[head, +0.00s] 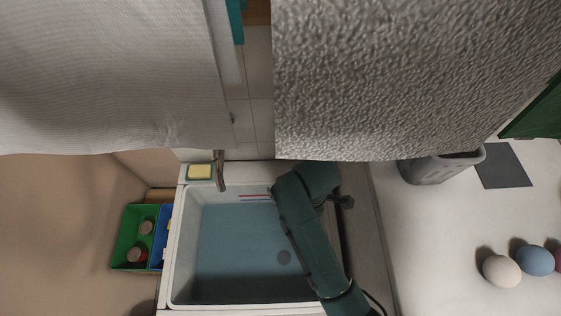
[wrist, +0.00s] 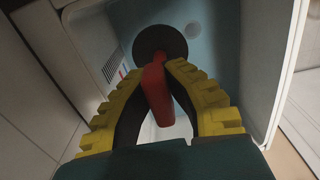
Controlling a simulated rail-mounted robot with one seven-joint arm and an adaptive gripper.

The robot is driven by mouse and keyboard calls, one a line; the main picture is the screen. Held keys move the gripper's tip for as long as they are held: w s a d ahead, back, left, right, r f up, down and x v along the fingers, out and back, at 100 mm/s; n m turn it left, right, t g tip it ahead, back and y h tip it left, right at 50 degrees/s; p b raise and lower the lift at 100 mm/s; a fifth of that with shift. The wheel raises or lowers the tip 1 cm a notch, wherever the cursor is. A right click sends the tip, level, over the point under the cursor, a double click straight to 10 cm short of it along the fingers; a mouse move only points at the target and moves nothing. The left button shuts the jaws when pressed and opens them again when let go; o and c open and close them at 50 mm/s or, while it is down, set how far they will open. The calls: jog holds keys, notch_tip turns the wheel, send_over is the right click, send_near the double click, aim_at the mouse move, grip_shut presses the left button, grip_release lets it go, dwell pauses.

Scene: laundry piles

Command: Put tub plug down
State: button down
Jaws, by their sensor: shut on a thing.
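The tub plug, a black disc (wrist: 160,43) with a red handle (wrist: 156,92), shows in the wrist view. My gripper (wrist: 157,72) has its yellow, ridged fingers shut on the red handle, with the disc beyond the fingertips. The disc is over the blue-grey inside of the tub (head: 232,235); I cannot tell whether it touches anything. In the head view my arm hides the plug and fingers.
A yellow sponge or soap (head: 200,172) lies on the tub's back-left corner by a tap (head: 220,170). Green (head: 128,236) and blue (head: 161,238) bins stand left. Hanging cloths (head: 110,75) (head: 410,75) cover the top. A grey basket (head: 435,167) and several balls (head: 502,270) are right.

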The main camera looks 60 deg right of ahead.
jog(key=w+d+b, duration=0.2)
jog(key=w+d, duration=0.3)
jog(key=d, duration=0.4)
jog(key=w+d+b, duration=0.2)
jog(key=w+d, duration=0.2)
jog(key=d, duration=0.4)
notch_tip(320, 180, down, 7)
jog(key=shift+r+b, duration=0.1)
jog(key=shift+b, duration=0.4)
jog(key=shift+w+d, duration=0.1)
jog(key=shift+d, duration=0.1)
jog(key=shift+f, duration=0.2)
jog(key=c, duration=1.2)
grip_release()
jog(key=shift+c, duration=0.2)
